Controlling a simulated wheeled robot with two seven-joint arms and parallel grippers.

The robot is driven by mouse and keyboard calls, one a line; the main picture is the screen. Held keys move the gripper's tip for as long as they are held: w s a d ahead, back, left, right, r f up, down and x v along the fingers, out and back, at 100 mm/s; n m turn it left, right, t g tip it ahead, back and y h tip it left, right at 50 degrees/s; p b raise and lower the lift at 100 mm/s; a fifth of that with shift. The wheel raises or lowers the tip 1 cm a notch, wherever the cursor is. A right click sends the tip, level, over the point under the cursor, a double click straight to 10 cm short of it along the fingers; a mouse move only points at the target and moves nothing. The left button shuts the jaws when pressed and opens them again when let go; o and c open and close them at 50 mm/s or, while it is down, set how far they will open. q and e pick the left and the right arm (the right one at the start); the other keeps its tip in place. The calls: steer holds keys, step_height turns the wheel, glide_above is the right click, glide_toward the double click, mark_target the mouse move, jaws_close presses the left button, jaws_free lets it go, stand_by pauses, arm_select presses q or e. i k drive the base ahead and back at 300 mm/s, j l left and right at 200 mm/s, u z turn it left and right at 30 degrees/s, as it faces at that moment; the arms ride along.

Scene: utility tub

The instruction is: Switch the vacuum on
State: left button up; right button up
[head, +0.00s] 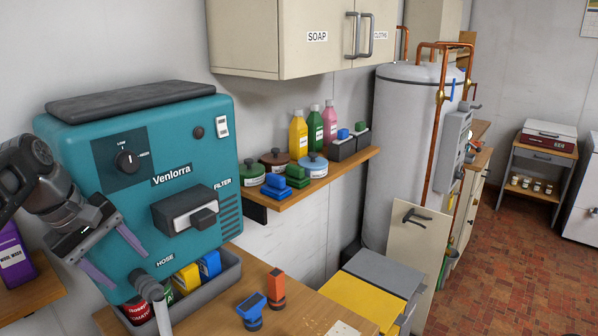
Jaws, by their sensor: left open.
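The vacuum is a teal wall unit (150,225) marked Venlorra, at the left of the head view. Its face has a black dial (127,160) with LOW and HIGH marks. A small white switch plate (222,127) sits at the upper right of the face, with a dark round button (198,132) beside it. My left gripper (129,272) is open and empty in front of the lower left of the face, below and left of the dial. Whether its fingers touch the unit cannot be told. My right gripper is not in view.
A filter drawer (188,212) sticks out of the face, and a grey hose (150,288) hangs below. A tray (225,283) of packets sits under the unit. A shelf (325,178) with bottles and tins is to the right. Blue (251,308) and orange (277,290) items stand on the wooden counter.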

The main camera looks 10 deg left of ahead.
mark_target(222, 122)
steer(key=k, duration=1)
